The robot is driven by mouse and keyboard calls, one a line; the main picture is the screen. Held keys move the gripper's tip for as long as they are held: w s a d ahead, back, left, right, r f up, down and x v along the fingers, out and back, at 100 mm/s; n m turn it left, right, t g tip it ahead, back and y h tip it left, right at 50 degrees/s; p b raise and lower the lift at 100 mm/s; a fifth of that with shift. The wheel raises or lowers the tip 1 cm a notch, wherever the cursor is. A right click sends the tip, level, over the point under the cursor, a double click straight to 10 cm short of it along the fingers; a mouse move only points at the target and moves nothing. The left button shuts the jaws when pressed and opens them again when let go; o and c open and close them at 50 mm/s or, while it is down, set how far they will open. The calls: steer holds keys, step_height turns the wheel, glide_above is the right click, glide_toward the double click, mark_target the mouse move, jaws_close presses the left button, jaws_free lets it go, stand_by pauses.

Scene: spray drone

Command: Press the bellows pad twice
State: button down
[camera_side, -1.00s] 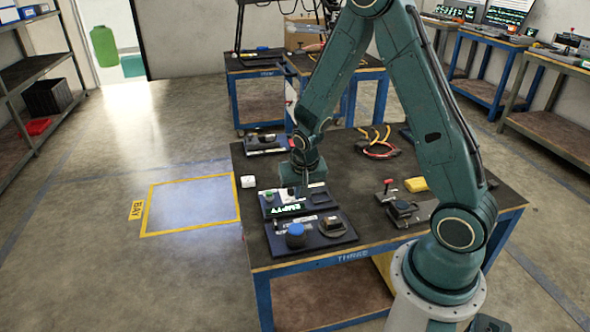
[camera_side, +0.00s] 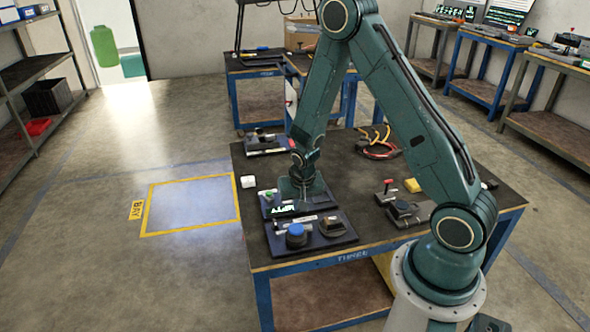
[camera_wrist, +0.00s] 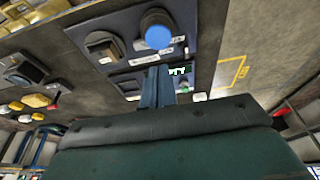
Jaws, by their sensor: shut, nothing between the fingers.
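My gripper (camera_side: 302,206) is shut and empty, pointing down low over the panel with the lit display (camera_side: 270,208). Its closed fingers (camera_wrist: 157,88) hide part of that panel in the wrist view, and I cannot tell whether they touch it. A dark flat rectangle (camera_wrist: 128,86) on this panel lies beside the fingers in the wrist view. The neighbouring panel (camera_side: 310,244) carries a blue round-topped part (camera_side: 295,236) and a dark brown block (camera_side: 333,226). No readable label shows which part is the bellows pad.
A small white block (camera_side: 248,182) sits at the table's left edge. A joystick-like part (camera_side: 388,186), a dark device (camera_side: 403,208) and a yellow block (camera_side: 413,185) stand to the right. Coiled cables (camera_side: 378,150) lie at the back. The tabletop between has bare room.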

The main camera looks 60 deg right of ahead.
glide_above(296, 228)
steer(key=f, duration=0.5)
steer(key=shift+s+a+f, duration=0.15)
steer(key=shift+s+f, duration=0.1)
steer(key=shift+f, duration=1.35)
steer(key=shift+f, duration=1.05)
steer(key=shift+r, duration=0.8)
steer(key=v, duration=1.2)
steer(key=shift+w+r, duration=0.2)
steer(key=shift+r, duration=0.1)
steer(key=shift+r, duration=0.1)
